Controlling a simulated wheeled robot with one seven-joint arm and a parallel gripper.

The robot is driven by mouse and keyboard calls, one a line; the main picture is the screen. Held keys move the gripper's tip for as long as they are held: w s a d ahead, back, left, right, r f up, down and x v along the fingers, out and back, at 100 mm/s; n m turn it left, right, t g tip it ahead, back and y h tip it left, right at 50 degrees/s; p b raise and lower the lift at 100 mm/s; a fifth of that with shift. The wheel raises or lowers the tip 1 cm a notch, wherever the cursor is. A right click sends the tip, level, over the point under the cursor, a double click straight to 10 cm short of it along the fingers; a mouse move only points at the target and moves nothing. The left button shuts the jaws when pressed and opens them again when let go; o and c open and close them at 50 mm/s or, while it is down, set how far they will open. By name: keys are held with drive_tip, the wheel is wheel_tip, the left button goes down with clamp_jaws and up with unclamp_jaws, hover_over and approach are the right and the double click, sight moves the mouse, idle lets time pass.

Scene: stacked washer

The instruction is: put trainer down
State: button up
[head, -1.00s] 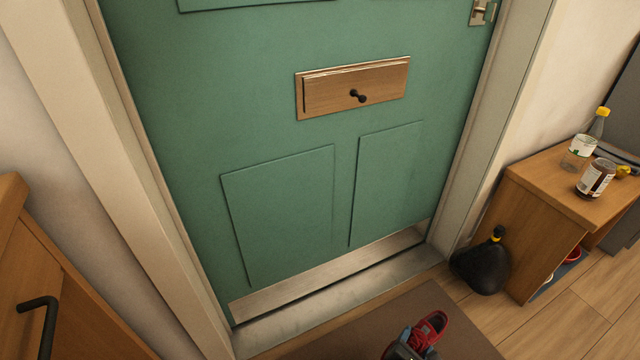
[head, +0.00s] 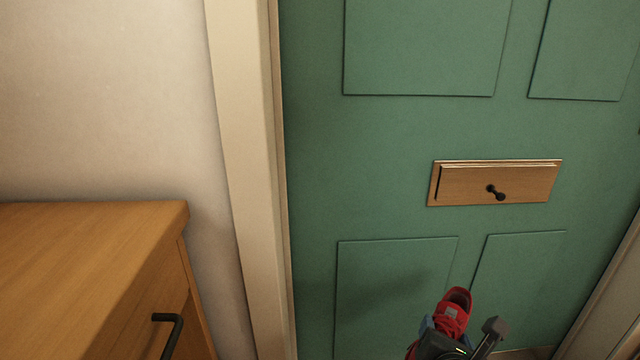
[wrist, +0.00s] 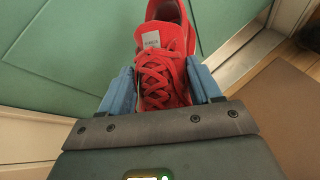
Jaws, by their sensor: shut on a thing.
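A red trainer (head: 454,308) with red laces and a pale label on its tongue is held in my gripper (head: 440,328) at the bottom of the head view. In the wrist view the trainer (wrist: 162,70) sits between the two blue finger pads of my gripper (wrist: 162,88), which press on its sides. The trainer is in the air in front of the green door. Its sole and toe end are mostly hidden by my gripper.
The green door (head: 400,150) with a wooden letter plate (head: 497,184) stands ahead. A wooden cabinet (head: 90,270) with a black handle (head: 170,332) stands at the left. In the wrist view a brown mat (wrist: 286,115) lies on the floor at the right.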

drive_tip(key=r, duration=0.1)
drive_tip(key=a+r, duration=0.1)
drive_tip(key=shift+r+n+t+y, duration=0.3)
drive_tip(key=shift+y, duration=0.1)
drive_tip(key=r+p, duration=0.1)
drive_tip(key=p, duration=0.2)
drive_tip(key=s+p, duration=0.1)
drive_tip(key=p, duration=0.1)
drive_tip(key=shift+a+r+n+y+p, duration=0.3)
drive_tip(key=shift+a+r+p, duration=0.05)
drive_tip(key=shift+r+p, duration=0.05)
drive_tip(key=s+r+n+y+p, duration=0.2)
drive_tip(key=s+r+p, duration=0.4)
drive_tip(key=p, duration=1.5)
wheel_tip(320, 180, up, 3)
drive_tip(key=shift+d+r+n+y, duration=0.1)
drive_tip(key=shift+d+n+y, duration=0.3)
drive_tip(key=shift+d+y, duration=0.1)
drive_tip(key=shift+s+a, duration=0.1)
drive_tip(key=shift+a, duration=0.05)
